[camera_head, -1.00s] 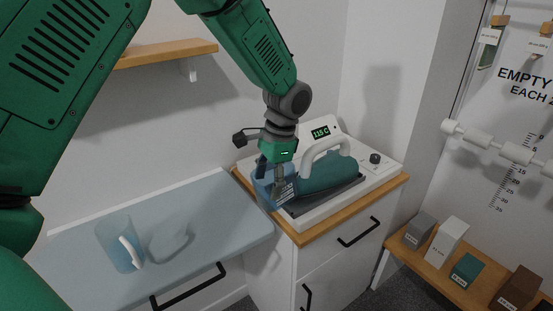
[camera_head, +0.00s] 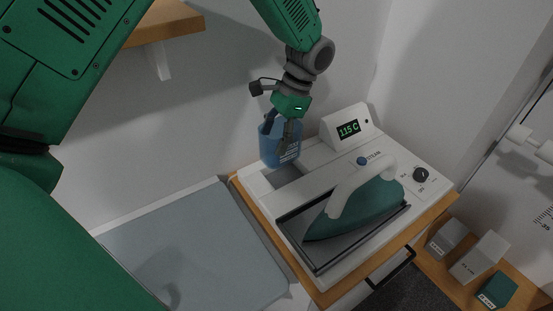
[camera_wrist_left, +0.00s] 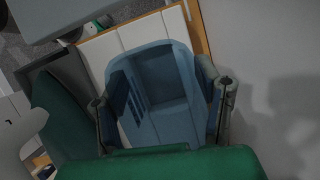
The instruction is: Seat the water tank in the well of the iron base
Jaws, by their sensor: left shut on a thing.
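The water tank (camera_head: 279,151) is a blue see-through box with an open top and printed marks on its side. My left gripper (camera_head: 283,130) is shut on it, one finger on each side. The wrist view looks down into the tank (camera_wrist_left: 165,85) between the fingers of the left gripper (camera_wrist_left: 162,108). The white iron base (camera_head: 318,157) stands on a wood-edged cabinet. Its grey well (camera_head: 286,174) shows just below the tank and is partly hidden by it. I cannot tell whether the tank's bottom is inside the well or above it. My right gripper is not in view.
A teal iron (camera_head: 360,211) with a white handle rests on the base's dark plate, right of the tank. A wall is close behind the tank. The grey-blue board (camera_head: 195,255) at left looks clear.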

